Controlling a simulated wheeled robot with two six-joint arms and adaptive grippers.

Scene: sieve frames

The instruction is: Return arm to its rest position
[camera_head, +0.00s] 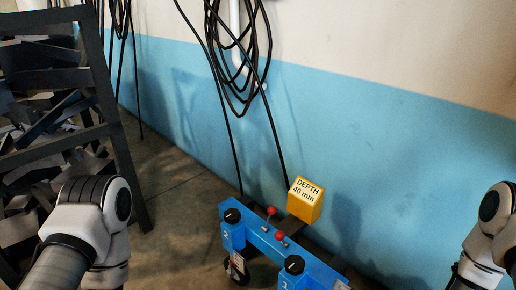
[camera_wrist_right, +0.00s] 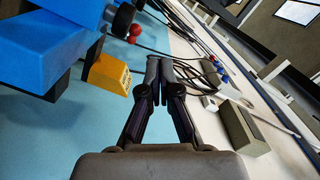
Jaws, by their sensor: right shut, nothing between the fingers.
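My right gripper (camera_wrist_right: 159,68) shows in the right wrist view with its two dark fingers together and nothing between them. It is clear of the blue frame and the yellow block in that view. In the head view my right arm is at the right edge, and its gripper is mostly cut off or hidden. My left arm comes in at the lower left of the head view, and its gripper is not visible.
A blue frame (camera_head: 262,241) with red-knobbed levers, black knobs and a caster stands at bottom centre. A yellow block (camera_head: 306,202) marked "DEPTH 40 mm" is beside it. A dark rack (camera_head: 112,104) of scrap stands left. Black cables (camera_head: 239,103) hang on the wall.

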